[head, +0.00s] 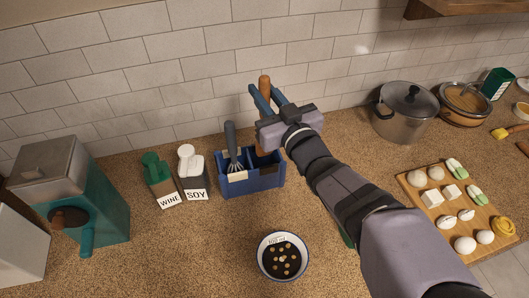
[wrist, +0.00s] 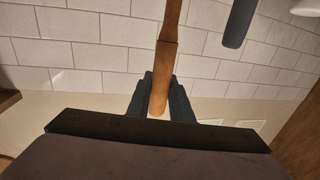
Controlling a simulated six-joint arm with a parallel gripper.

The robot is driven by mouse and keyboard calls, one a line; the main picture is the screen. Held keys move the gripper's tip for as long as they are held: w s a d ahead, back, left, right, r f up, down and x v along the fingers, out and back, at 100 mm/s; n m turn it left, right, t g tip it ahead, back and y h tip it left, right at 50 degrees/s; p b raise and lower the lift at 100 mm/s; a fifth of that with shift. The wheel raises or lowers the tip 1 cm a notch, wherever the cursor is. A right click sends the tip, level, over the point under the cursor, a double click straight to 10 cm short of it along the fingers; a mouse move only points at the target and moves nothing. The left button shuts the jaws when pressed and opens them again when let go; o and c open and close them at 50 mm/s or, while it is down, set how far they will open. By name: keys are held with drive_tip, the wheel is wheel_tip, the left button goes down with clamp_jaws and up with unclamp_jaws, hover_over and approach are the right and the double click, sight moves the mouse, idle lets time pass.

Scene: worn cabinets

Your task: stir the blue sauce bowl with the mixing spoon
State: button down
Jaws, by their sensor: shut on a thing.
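A wooden handle (head: 265,83), likely the mixing spoon's, stands upright between the fingers of my gripper (head: 268,97) above the blue caddy (head: 265,180). My gripper is shut on it. In the wrist view the wooden handle (wrist: 168,50) runs between the two dark fingers (wrist: 159,96). The spoon's lower end is hidden behind my gripper, so I cannot tell whether it is still inside the caddy. The white bowl with a blue rim (head: 261,268) sits on the counter in front of the caddy, with dark sauce and small round pieces in it.
A grey-handled whisk (head: 231,140) stands in the caddy's left part. WINE (head: 158,181) and SOY (head: 191,174) bottles stand left of it, beside a teal machine (head: 92,205). A pot (head: 402,115) and a loaded cutting board (head: 428,211) are at right. Counter around the bowl is mostly clear.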

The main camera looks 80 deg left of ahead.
sight(267, 85)
drive_tip(key=shift+r+p, duration=0.9)
drive_tip(key=shift+r, duration=0.75)
drive_tip(key=shift+r+p, duration=0.95)
drive_tip(key=shift+r, duration=0.55)
